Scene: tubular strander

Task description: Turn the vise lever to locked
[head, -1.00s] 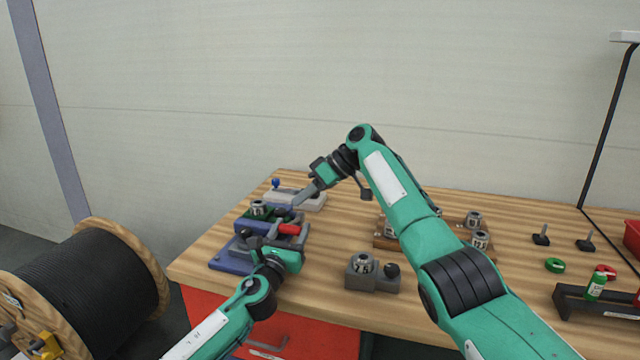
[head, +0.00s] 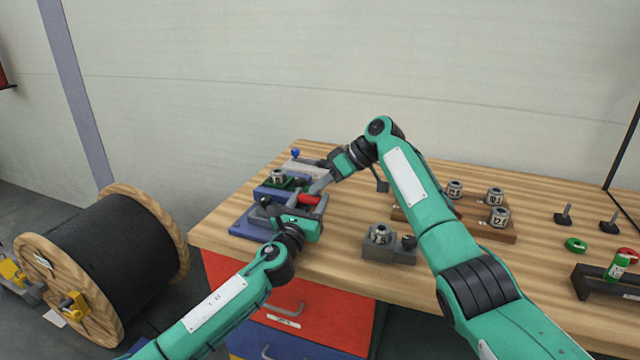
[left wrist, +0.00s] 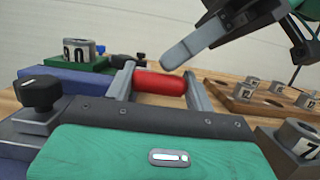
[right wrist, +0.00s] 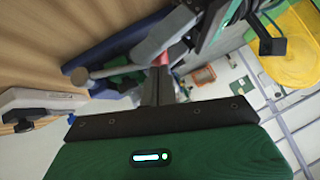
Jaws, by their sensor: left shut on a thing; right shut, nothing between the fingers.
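The vise (head: 262,220) stands at the bench's left front corner, with a blue base and grey parts. Its lever has a red cylindrical grip (head: 309,199). In the left wrist view the red grip (left wrist: 160,86) lies across between the two fingers of my left gripper (left wrist: 160,92), which is shut on it. My right gripper (head: 318,187) is shut and empty, its tips just behind and above the red grip. Its tips also show close above the grip in the left wrist view (left wrist: 172,56). A numbered metal collet (head: 277,176) sits on the green part behind the lever.
A grey block with a collet (head: 380,235) stands right of the vise. A wooden rack of collets (head: 470,228) is behind my right forearm. A pale grey fixture with a blue knob (head: 295,155) is behind the vise. A cable reel (head: 110,260) stands left of the bench.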

